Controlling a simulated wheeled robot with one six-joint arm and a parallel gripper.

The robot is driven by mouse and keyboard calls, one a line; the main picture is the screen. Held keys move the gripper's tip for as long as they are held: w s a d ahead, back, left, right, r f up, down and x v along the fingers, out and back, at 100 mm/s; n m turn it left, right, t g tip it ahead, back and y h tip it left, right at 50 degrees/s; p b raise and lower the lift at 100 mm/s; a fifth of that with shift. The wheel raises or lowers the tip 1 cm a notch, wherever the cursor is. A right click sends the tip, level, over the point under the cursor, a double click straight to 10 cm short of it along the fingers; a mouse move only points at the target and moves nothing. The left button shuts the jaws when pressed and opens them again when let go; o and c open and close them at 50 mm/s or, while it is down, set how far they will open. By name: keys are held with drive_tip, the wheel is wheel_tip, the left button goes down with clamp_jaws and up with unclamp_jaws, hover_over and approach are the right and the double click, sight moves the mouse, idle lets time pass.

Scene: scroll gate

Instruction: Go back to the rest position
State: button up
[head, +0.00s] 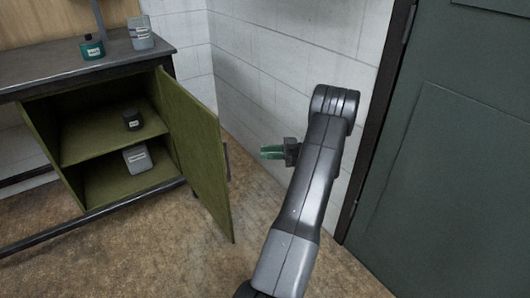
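My arm rises from the bottom middle of the head view and bends over at its top. My gripper (268,153) sticks out to the left of the arm, in front of the white block wall, with greenish tips. It is in the air, to the right of the open cabinet door and apart from it. The tips are too small to show whether they are open or shut. Nothing is clearly seen between them.
A green cabinet (110,137) stands open on the left, its door (198,150) swung out towards my arm. Bottles stand on the worktop (60,68) and on the cabinet shelves. A dark green room door (455,160) is at right. Brown floor shows between.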

sight(227, 153)
drive_tip(key=shift+a, duration=0.1)
drive_tip(key=shift+s+a+b, duration=0.2)
drive_tip(key=shift+a+b, duration=0.55)
drive_tip(key=shift+a, duration=2.8)
drive_tip(key=shift+s+a+b, duration=0.2)
drive_tip(key=shift+a+b, duration=0.5)
drive_tip(key=shift+a, duration=2.8)
